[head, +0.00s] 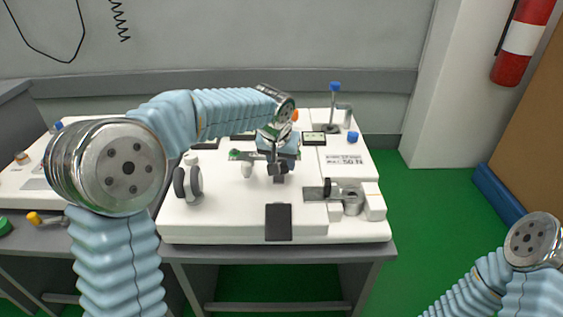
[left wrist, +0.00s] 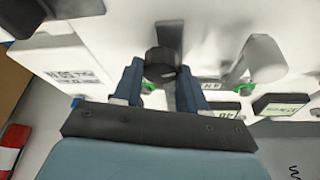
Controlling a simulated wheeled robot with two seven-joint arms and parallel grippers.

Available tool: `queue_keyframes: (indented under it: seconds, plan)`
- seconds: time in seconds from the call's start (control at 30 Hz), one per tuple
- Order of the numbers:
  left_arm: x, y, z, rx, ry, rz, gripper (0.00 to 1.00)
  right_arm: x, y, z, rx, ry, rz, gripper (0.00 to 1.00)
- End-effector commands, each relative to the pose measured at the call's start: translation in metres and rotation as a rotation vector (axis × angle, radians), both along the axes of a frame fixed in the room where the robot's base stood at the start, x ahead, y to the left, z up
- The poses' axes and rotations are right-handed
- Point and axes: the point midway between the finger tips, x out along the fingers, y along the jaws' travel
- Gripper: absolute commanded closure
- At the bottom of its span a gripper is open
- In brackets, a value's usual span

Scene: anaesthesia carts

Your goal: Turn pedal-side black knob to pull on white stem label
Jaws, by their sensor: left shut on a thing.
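The black knob (left wrist: 160,65) is between the two blue fingers of my left gripper (left wrist: 160,85) in the left wrist view, and the fingers are shut on it. In the head view my left gripper (head: 277,167) reaches down onto the white panel, and its wrist partly hides the knob. The black pedal (head: 278,222) is at the panel's front edge, in front of the gripper. A white stem (head: 247,169) stands just left of the gripper; it also shows in the left wrist view (left wrist: 262,58), with a green marking at its base. The lettering beside the knob is partly covered and unreadable.
A grey-black round handle (head: 188,183) stands at the panel's left. A metal clamp-like fitting (head: 350,200) with a black part is at the right. Small displays (head: 314,139) and a blue-topped post (head: 334,105) are behind. My right arm is at the lower right, clear of the cart.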

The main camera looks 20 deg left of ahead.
Motion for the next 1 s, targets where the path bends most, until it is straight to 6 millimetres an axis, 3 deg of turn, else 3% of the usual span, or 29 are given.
queue_keyframes:
  seconds: [0.4, 0.97, 1.0]
  plan:
    - [0.0003, -0.0008, 0.0003, 0.000, 0.000, 0.186, 0.89, 0.0007, -0.0018, -0.0052, -0.002, -0.002, -0.003, 1.00]
    - [0.0003, -0.0010, 0.0006, -0.001, 0.000, 0.212, 0.89, 0.0007, -0.0019, -0.0054, -0.003, -0.001, -0.004, 1.00]
    - [0.0003, -0.0010, 0.0006, -0.001, 0.000, 0.212, 0.52, 0.0007, -0.0019, -0.0054, -0.003, -0.002, -0.003, 1.00]
